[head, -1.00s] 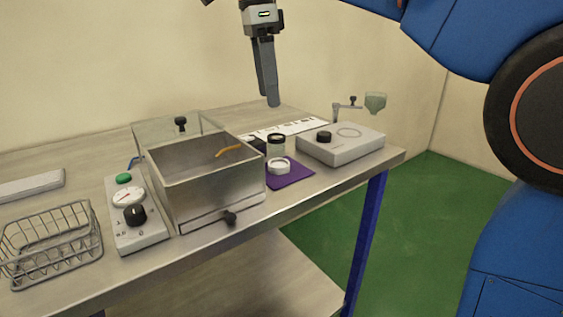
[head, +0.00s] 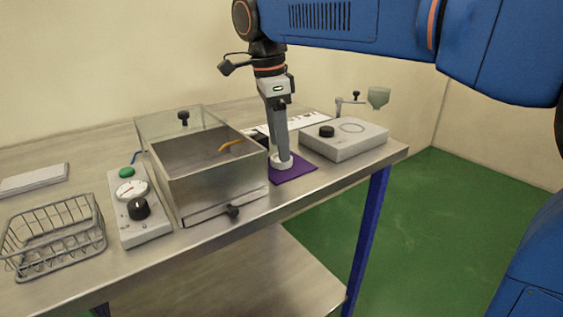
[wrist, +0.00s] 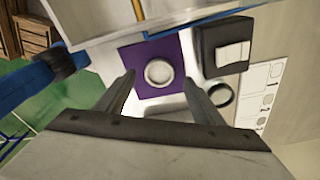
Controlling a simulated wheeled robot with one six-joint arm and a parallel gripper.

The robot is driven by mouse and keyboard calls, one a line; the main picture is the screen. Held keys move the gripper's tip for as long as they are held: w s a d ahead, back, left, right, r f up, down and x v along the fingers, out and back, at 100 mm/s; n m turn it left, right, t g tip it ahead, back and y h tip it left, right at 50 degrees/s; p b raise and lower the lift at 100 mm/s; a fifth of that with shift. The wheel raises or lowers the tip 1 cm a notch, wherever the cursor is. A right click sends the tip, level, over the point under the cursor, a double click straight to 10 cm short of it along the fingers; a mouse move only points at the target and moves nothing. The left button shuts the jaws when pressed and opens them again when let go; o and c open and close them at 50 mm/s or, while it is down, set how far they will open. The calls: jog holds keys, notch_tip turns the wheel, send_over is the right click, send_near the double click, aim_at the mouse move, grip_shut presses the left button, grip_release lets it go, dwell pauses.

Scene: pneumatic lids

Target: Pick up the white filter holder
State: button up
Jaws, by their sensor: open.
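The white filter holder (head: 281,161) is a small round white ring on the purple mat (head: 303,171) at the table's front right. In the wrist view the filter holder (wrist: 159,72) lies beyond and between my two fingertips, on the purple mat (wrist: 148,90). My gripper (head: 282,150) points down over it, and the fingers hide part of it in the head view. In the wrist view my gripper (wrist: 157,82) is open, with one finger to each side and nothing held. I cannot tell whether the fingers touch the holder.
A metal box with a clear lid (head: 205,180) stands close left of the mat. A grey device with a black knob (head: 345,142) stands to the right. A dark-rimmed jar (wrist: 221,95) is beside my right finger in the wrist view. A wire basket (head: 52,236) is far left.

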jog(key=shift+d+f, duration=0.15)
jog(key=shift+f, duration=1.3)
jog(key=c, duration=1.1)
jog(key=shift+r, duration=0.15)
